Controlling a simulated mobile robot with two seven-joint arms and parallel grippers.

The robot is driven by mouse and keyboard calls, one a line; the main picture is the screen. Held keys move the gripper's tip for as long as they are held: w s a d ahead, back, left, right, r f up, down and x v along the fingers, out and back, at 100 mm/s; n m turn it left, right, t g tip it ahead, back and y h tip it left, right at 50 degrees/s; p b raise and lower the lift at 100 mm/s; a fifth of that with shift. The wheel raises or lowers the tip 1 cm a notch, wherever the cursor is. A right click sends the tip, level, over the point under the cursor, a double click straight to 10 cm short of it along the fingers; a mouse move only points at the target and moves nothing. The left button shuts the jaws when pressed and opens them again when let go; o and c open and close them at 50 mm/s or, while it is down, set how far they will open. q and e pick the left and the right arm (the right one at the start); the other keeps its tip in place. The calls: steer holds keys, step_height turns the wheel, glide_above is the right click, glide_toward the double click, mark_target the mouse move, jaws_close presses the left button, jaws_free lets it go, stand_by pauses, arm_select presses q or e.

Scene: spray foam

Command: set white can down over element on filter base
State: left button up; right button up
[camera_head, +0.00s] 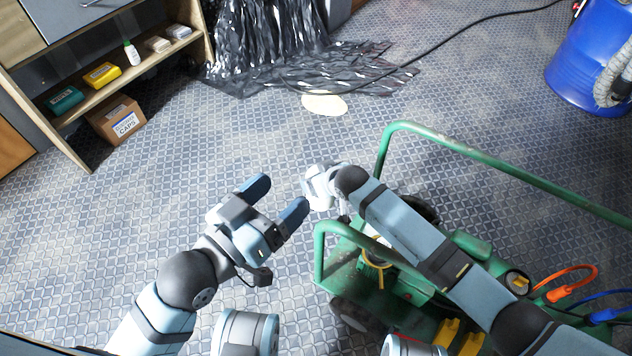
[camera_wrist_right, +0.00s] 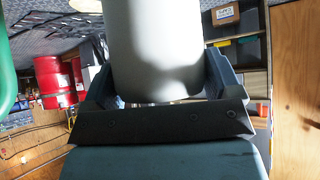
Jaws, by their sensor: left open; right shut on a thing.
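The white can (camera_wrist_right: 155,45) fills the middle of the right wrist view, upright in that picture, between the two fingers of my right gripper (camera_wrist_right: 158,80). My right gripper is shut on it. My left gripper (camera_head: 277,198) is open and empty above the floor, left of the right one. I cannot clearly identify the filter base or the element; my right arm covers part of the cart.
The green cart (camera_head: 330,265) with tube rails fills the lower right, with orange and blue hoses. A shelf (camera_head: 88,113) with small boxes stands upper left. Black plastic sheeting (camera_head: 265,50) lies at the back, a blue drum (camera_head: 585,65) upper right.

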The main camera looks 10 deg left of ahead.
arm_select(q)
steer(key=shift+s, duration=0.15)
arm_select(e)
steer(key=s+d, duration=0.4)
steer(key=d, duration=0.5)
steer(key=s+d, duration=0.5)
steer(key=d, duration=0.5)
steer(key=shift+f, duration=0.4)
steer(key=shift+w, duration=0.1)
stand_by(0.5)
